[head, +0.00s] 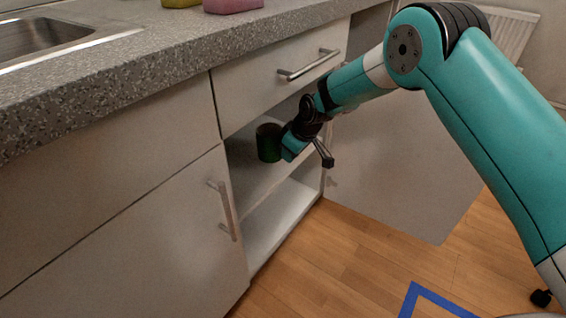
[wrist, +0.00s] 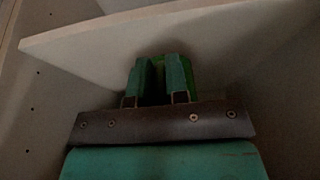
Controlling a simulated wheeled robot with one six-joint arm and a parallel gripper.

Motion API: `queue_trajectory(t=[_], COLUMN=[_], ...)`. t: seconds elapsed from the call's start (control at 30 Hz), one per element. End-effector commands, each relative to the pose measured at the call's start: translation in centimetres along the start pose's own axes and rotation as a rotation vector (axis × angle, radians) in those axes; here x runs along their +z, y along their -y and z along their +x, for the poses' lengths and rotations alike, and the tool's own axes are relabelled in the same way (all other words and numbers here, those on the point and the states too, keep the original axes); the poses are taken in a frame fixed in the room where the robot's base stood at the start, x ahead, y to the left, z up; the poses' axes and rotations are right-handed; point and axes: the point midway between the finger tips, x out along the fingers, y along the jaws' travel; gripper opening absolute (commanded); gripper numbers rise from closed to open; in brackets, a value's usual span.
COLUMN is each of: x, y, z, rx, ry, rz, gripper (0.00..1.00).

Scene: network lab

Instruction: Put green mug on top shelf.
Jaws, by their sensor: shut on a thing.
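The dark green mug (head: 269,143) is at the opening of the base cabinet, above the shelf board (head: 262,181), in the head view. I cannot tell whether its base touches the board. My gripper (head: 288,146) reaches in from the right and is shut on the mug. In the wrist view my gripper (wrist: 165,82) shows its two teal fingers, with a strip of the green mug (wrist: 192,77) behind them. Most of the mug is hidden there by the fingers. The pale shelf board (wrist: 110,42) lies beyond the fingers in the wrist view.
A drawer with a handle (head: 308,65) is directly above the opening. A closed door (head: 130,235) is to the left and an open door (head: 395,170) to the right. The lower compartment (head: 285,220) looks empty. The counter (head: 120,75) overhangs, with a sink (head: 45,38) on it.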

Motion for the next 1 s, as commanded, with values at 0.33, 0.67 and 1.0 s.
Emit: queue_trajectory(t=[0.33,0.67,1.0], x=[-1.6,-0.7,-0.5], y=[0.0,-0.1,-0.1], z=[1.9,4.0,4.3], rx=[-0.001,0.002,0.001], ry=[0.002,-0.002,0.001], rz=[0.001,0.002,0.002], gripper=[0.0,0.0,0.4])
